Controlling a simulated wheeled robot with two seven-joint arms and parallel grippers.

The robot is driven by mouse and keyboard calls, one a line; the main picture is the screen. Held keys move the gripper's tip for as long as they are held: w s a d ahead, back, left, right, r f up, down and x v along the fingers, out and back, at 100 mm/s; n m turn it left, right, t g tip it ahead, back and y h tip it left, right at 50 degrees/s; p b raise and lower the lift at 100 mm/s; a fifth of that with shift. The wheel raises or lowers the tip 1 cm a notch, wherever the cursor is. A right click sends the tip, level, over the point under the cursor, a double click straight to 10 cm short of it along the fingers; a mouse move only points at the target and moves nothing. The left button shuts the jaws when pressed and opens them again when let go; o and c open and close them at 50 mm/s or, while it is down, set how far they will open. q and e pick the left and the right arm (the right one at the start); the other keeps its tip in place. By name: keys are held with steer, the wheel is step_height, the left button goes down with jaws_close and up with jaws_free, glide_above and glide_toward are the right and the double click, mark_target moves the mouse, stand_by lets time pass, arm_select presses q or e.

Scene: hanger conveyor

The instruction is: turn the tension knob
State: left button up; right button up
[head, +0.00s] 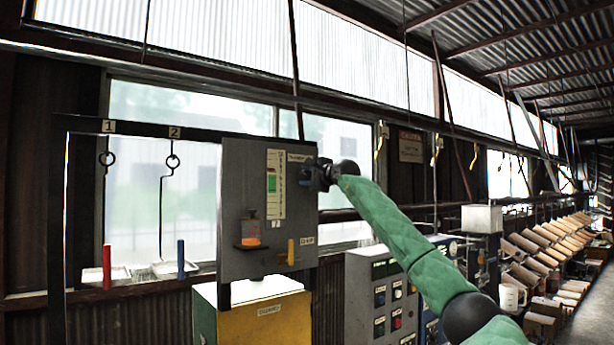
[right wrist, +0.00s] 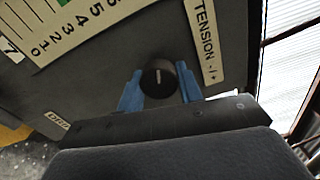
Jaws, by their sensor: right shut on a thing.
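The tension knob (right wrist: 158,79) is a round black knob with a pale pointer line on a grey panel (head: 240,165). A white label (right wrist: 205,40) reading TENSION - + is beside it. My right gripper (right wrist: 158,88) has one blue finger on each side of the knob and is shut on it. In the head view my right gripper (head: 313,174) is at the panel's upper right and hides the knob. A white scale (head: 276,184) with a green band is left of the gripper. My left gripper is not in view.
Lower on the panel are a small vessel with orange contents (head: 250,232) and a yellow lever (head: 291,252). A yellow cabinet (head: 265,325) stands below. Grey control boxes (head: 362,290) are under my right arm. Hooks hang from a dark rail at left.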

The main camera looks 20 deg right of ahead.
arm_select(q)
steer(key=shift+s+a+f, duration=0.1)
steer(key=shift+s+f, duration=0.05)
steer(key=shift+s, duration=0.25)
arm_select(e)
steer(key=shift+n, duration=0.7)
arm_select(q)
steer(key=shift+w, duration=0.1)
arm_select(e)
steer(key=shift+f, duration=0.1)
steer(key=o, duration=1)
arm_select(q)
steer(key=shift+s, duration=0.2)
arm_select(e)
steer(key=shift+a, duration=0.1)
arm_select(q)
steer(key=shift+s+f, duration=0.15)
